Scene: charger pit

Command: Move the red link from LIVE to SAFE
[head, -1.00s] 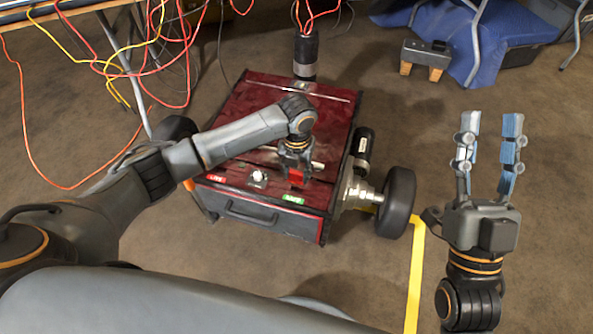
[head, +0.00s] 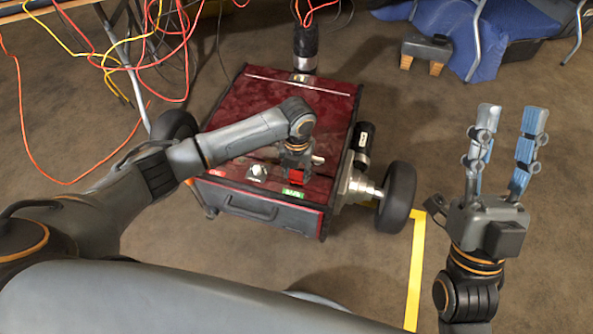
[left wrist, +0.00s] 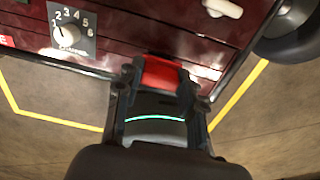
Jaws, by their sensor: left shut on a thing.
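The red link (head: 299,176) is between the fingers of my left gripper (head: 298,164), which is shut on it. In the left wrist view the red link (left wrist: 160,73) shows between the fingers at the lid's front edge. In the head view it is just behind the green SAFE label (head: 293,192). I cannot tell whether it touches the lid or is seated. A red label (left wrist: 6,41), partly cut off, shows at the left edge of the wrist view. My right gripper (head: 506,128) is open and empty, fingers up, right of the machine.
The dark red machine (head: 270,100) has a numbered knob (head: 257,172), a front handle (head: 250,210) and a wheel (head: 397,197) on its right. Loose cables (head: 150,60) hang at the upper left. Yellow tape (head: 415,275) marks the floor, which is clear at lower right.

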